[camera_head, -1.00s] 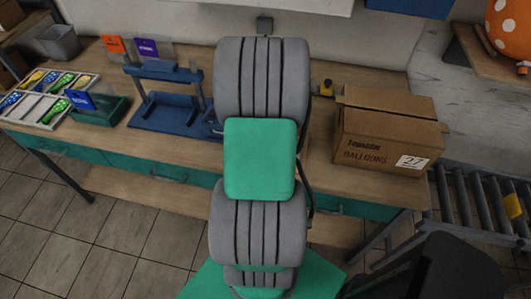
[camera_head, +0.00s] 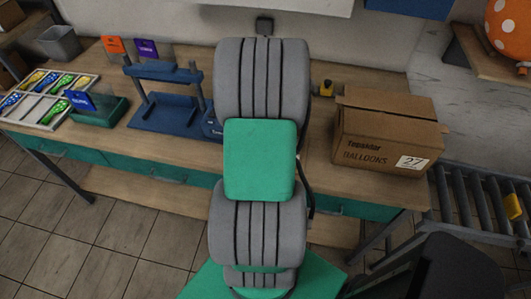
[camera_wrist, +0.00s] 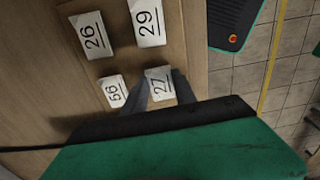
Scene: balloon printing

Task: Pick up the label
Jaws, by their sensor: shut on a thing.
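In the wrist view, a small white label marked 27 (camera_wrist: 159,86) sits between the two dark fingers of my gripper (camera_wrist: 160,75). The gripper is shut on this label. Whether the label is clear of the wooden surface cannot be told. Labels marked 26 (camera_wrist: 92,35), 29 (camera_wrist: 147,22) and 56 (camera_wrist: 113,91) lie flat on the wood close by, the 56 just left of the fingers. In the head view my arm hides the gripper and these labels.
A cardboard balloon box (camera_head: 386,132) with a 27 sticker stands on the right of the workbench (camera_head: 185,150). A blue stand (camera_head: 165,108), a green bin (camera_head: 100,112) and a tray of balloons (camera_head: 45,100) are to the left. A roller conveyor (camera_head: 478,208) is at right.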

